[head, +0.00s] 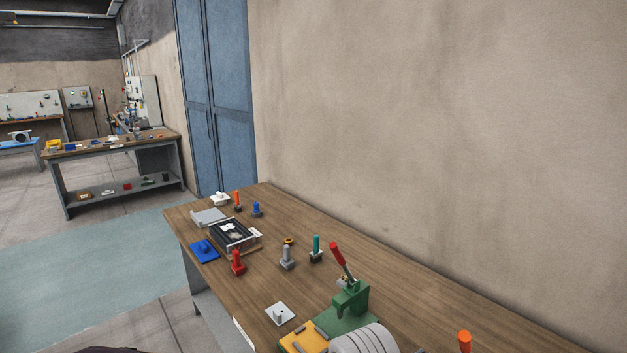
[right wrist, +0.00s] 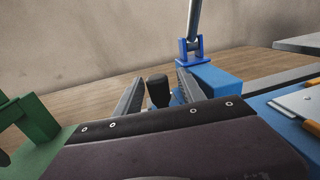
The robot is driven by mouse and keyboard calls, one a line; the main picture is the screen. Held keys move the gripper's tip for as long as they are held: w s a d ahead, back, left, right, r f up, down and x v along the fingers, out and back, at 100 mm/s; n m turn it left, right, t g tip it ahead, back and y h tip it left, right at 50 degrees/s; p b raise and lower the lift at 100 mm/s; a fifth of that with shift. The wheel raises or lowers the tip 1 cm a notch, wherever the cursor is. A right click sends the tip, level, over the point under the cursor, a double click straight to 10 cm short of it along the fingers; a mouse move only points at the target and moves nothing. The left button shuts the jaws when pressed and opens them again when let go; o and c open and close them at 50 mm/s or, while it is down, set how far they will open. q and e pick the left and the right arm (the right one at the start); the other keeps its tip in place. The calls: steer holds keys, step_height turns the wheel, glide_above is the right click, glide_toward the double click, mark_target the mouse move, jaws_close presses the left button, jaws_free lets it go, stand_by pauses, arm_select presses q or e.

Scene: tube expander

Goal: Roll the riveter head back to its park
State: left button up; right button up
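In the right wrist view my right gripper (right wrist: 160,82) has its two fingers apart. A black knob (right wrist: 158,91) stands between them, with a narrow gap visible on each side. Just right of the fingers is a blue block (right wrist: 215,80) with a blue fork bracket (right wrist: 190,48) and a metal rod (right wrist: 194,18) rising from it. I cannot tell which of these parts is the riveter head, and its park is not identifiable. Neither gripper shows in the head view.
The head view shows a wooden bench (head: 395,270) along a wall. A green press (head: 350,299) with a red handle (head: 337,253) stands on it, near a yellow block (head: 304,340) and a white plate (head: 280,314). Several small tools stand farther left. A blue cabinet (head: 228,100) stands behind.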

steer(key=v, duration=0.7)
stand_by(0.7)
